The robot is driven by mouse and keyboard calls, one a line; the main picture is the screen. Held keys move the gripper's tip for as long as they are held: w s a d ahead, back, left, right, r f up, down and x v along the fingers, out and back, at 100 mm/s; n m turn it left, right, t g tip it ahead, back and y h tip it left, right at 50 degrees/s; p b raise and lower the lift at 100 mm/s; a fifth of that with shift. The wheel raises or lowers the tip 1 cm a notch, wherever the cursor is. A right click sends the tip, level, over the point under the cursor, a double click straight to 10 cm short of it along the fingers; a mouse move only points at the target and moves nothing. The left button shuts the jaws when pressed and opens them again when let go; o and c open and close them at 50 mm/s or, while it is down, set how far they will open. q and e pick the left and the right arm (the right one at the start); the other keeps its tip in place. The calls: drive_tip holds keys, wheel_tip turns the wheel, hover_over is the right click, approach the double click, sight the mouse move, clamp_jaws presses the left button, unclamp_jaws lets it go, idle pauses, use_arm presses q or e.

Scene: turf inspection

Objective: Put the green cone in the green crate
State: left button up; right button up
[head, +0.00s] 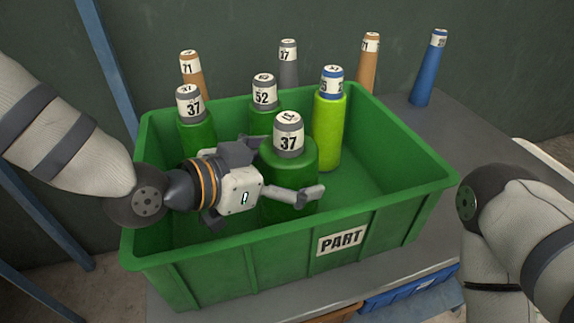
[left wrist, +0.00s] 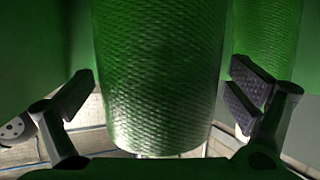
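The green crate (head: 185,278) with a PART label stands on a grey table. A dark green cone (head: 291,165) with a grey top marked 37 stands upright inside its front part. My left gripper (head: 294,172) reaches in from the left with its fingers around this cone. In the left wrist view the cone (left wrist: 155,75) stands between the two finger pads, with a gap on each side, so the gripper (left wrist: 160,98) is open. I cannot tell whether the cone's base touches the crate floor. My right arm shows at the right edge; its gripper is out of view.
The crate also holds two dark green cones (head: 197,132) (head: 264,118) and a lime green cone (head: 329,125). Behind it stand two orange-brown cones (head: 191,69) (head: 367,70), a grey cone (head: 289,70) and a blue cone (head: 427,75). The crate's right side is empty.

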sight(264, 170)
use_arm(q)
drive_tip(key=v, duration=0.4)
drive_tip(key=p+v, duration=0.1)
drive_tip(key=v, duration=0.2)
drive_tip(key=shift+r, duration=0.3)
drive_tip(key=shift+s+a+f, duration=0.1)
drive_tip(key=shift+a, duration=0.05)
